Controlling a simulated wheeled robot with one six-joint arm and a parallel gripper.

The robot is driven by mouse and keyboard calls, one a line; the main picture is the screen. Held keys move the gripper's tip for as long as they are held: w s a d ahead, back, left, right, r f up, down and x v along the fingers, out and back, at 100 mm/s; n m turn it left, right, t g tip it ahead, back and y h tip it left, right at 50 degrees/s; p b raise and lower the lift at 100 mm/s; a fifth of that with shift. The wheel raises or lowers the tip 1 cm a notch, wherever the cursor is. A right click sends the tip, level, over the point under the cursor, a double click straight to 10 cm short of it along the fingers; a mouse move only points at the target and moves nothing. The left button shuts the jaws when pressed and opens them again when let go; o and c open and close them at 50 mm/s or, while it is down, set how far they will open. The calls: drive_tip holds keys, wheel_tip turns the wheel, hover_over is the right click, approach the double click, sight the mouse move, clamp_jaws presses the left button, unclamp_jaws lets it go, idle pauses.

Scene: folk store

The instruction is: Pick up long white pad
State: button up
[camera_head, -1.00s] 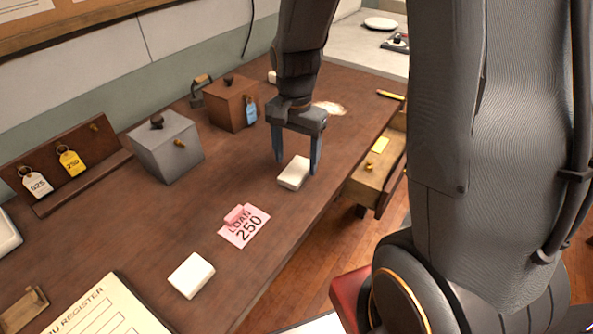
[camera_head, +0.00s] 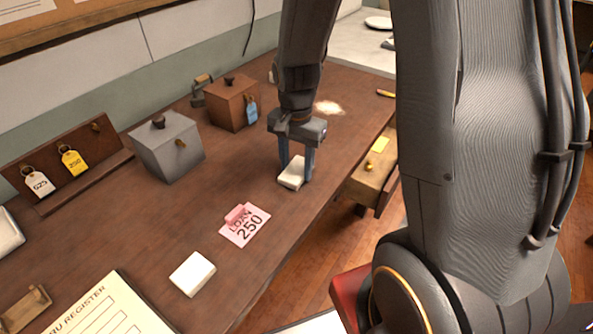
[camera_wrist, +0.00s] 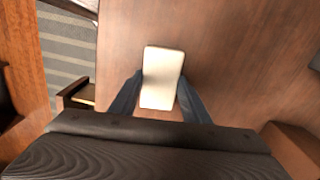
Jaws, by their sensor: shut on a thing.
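A white pad (camera_head: 293,173) lies on the brown desk near its right edge in the head view. My gripper (camera_head: 297,174) is down around it, with one finger on each side, shut on it. In the wrist view the pad (camera_wrist: 162,77) is an upright pale rectangle between the two dark fingers (camera_wrist: 160,98). It appears to rest on the desk; I see no clear gap beneath it. A second white pad (camera_head: 192,274) lies nearer the front of the desk, apart from my gripper.
A pink "LOAN 250" card (camera_head: 245,226) lies between the pads. A grey box (camera_head: 167,150), a brown box (camera_head: 232,104) and a tag rack (camera_head: 66,167) stand toward the wall. An open drawer (camera_head: 371,171) juts out at right. A register sheet (camera_head: 103,307) lies in front.

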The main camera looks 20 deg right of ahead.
sight(297, 169)
wheel_tip(297, 169, up, 10)
drive_tip(key=b, duration=0.1)
idle(0.6)
drive_tip(key=o, duration=0.4)
drive_tip(key=shift+c, duration=1.6)
drive_tip(key=shift+s, duration=0.1)
